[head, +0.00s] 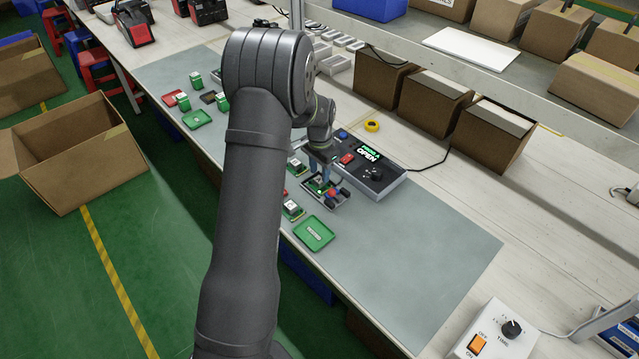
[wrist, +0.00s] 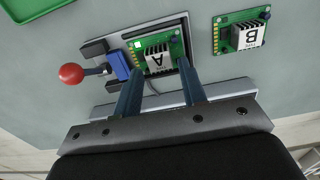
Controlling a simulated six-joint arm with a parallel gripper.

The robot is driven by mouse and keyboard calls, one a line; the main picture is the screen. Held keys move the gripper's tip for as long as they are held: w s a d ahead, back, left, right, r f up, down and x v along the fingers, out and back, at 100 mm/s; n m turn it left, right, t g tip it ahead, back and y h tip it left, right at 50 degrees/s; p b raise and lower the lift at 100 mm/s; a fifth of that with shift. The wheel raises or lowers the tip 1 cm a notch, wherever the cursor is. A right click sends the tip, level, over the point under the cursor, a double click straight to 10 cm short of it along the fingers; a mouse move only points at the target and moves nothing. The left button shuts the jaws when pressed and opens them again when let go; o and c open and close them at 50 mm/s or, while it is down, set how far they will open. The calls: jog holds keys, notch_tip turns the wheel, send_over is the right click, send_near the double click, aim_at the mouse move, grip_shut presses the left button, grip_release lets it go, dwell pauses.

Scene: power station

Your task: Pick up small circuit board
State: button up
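A small green circuit board labelled A (wrist: 158,50), with a silver finned block, sits in a dark metal fixture (wrist: 97,47). In the wrist view my gripper (wrist: 160,67) has its two blue-grey fingers spread apart at the near side of this board. Whether the fingertips touch the board is unclear. A second green board labelled B (wrist: 240,34) lies to the right, outside the fixture. In the head view my gripper (head: 320,170) is low over the fixture and partly hides the board.
A red-knobbed lever (wrist: 72,75) and blue clamp block (wrist: 117,65) are at the fixture's left. A control box (head: 372,168) with a lit display reading OPEN stands behind. A green tray (head: 313,233) lies in front. The mat's right part is clear.

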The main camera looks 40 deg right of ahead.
aim_at(319, 180)
jog(key=shift+a+f, duration=0.1)
jog(key=shift+f, duration=1.4)
jog(key=c, duration=0.8)
jog(key=shift+o, duration=0.2)
jog(key=shift+r, duration=0.1)
